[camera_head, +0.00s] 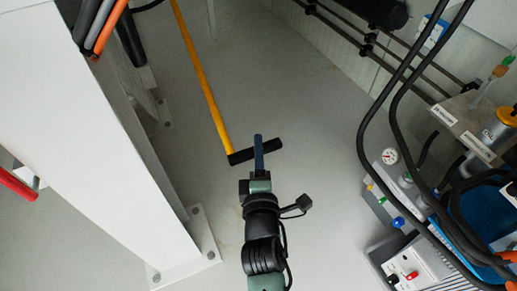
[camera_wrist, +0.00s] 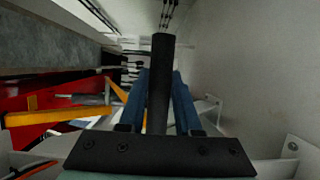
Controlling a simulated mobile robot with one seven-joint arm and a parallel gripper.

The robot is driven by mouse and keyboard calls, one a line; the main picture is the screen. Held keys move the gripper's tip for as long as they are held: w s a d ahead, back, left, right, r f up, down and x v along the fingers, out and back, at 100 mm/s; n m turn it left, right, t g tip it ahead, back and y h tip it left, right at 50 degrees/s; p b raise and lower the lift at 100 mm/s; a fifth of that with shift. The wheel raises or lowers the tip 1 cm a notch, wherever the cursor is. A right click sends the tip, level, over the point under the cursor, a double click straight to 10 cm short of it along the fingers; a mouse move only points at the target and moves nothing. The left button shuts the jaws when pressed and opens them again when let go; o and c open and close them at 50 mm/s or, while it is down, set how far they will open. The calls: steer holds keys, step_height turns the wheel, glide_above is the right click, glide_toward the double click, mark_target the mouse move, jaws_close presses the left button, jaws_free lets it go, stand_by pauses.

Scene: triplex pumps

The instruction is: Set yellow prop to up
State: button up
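The yellow prop (camera_head: 199,75) is a long thin yellow pole in the head view. It runs from the top edge down to a black handle (camera_head: 236,157) set crosswise at its near end. My gripper (camera_head: 258,150) is at this handle, to the right of the pole. In the wrist view the black handle (camera_wrist: 161,75) lies between the two blue fingers of my gripper (camera_wrist: 161,95), which look shut against its sides. Yellow-orange bars show at the left of the wrist view; I cannot tell whether one is the prop.
A white post (camera_head: 95,130) with a bolted foot stands left. Pump equipment with black hoses (camera_head: 400,110), a gauge (camera_head: 389,156) and a grey box with switches (camera_head: 410,268) lies right. The grey floor (camera_head: 325,190) between them is clear.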

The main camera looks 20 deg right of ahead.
jaws_close()
stand_by(1.0)
